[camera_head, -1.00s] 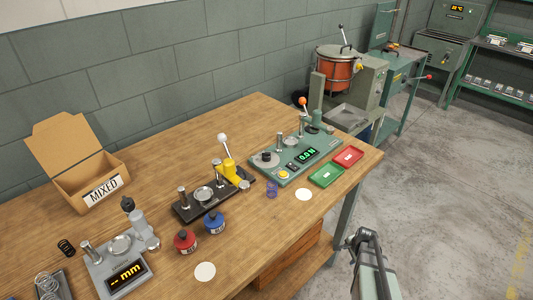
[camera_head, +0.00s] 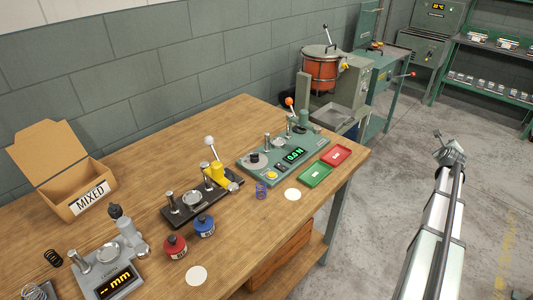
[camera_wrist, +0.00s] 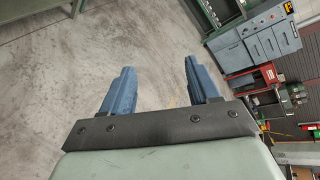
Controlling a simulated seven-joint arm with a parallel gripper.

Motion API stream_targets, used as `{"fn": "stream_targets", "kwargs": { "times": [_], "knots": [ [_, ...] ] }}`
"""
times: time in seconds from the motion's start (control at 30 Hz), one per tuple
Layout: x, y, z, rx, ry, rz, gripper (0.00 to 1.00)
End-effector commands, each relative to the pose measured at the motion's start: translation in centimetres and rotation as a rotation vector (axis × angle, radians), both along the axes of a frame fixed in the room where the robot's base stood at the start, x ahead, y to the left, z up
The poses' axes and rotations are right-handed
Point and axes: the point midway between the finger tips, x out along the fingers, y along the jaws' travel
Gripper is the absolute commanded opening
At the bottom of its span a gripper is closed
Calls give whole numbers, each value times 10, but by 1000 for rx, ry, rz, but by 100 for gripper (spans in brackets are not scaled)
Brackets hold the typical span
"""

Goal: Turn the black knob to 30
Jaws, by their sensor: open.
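A black knob (camera_head: 254,158) sits on a pale round dial at the left end of the green force tester (camera_head: 272,178) on the wooden bench. The dial markings are too small to read. The tester's display reads 0.0 N in green. My gripper (camera_wrist: 159,66) shows in the wrist view with its two blue fingers apart and nothing between them. In the head view my arm's end (camera_head: 450,152) is over the concrete floor, right of the bench and well away from the knob.
The green tray (camera_head: 315,175) and red tray (camera_head: 336,155) lie in front of the tester. Open floor lies right of the bench.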

Motion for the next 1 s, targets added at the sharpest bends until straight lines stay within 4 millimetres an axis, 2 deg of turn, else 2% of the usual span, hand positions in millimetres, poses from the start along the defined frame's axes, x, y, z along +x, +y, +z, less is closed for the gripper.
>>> {"fn": "stream_targets", "kwargs": {
  "times": [0.03,0.2,0.33,0.43,0.67,0.77,0.87,0.9,1.0],
  "knots": [
    [3,-11,18,1,-30,-16,61],
    [10,-25,59,-3,-83,-31,61],
    [22,-22,85,-30,-78,-7,61],
    [39,-7,102,-70,-37,44,61],
    [84,63,114,-219,155,255,61],
    [104,106,115,-309,260,385,61],
    [124,159,115,-419,378,549,61],
    [132,183,116,-469,423,622,61],
    [145,240,117,-596,532,809,61]
  ]
}}
